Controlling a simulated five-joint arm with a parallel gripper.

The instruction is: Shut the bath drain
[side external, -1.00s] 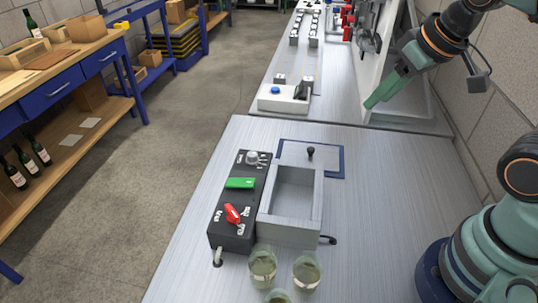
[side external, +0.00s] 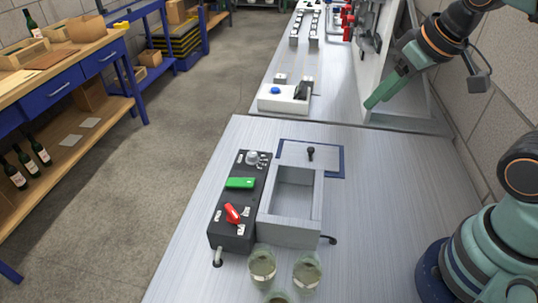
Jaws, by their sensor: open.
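The bath is an open grey rectangular box (side external: 291,234) on the near bench, with its inside visible from above. A small black lever (side external: 328,240), which looks like the drain handle, sticks out to the right at the bath's near right corner. The drain opening itself and any valve body are hidden, so I cannot tell its state. My gripper (side external: 378,92) is open and empty, high at the upper right, well away from the bath and the lever. Its green fingers point down and left.
A black control box (side external: 232,243) with a red lever (side external: 232,213), green switch (side external: 240,183) and knob (side external: 252,157) stands left of the bath. A lid with a black knob (side external: 310,153) lies behind it. Glass jars (side external: 307,272) stand in front, near the lever.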

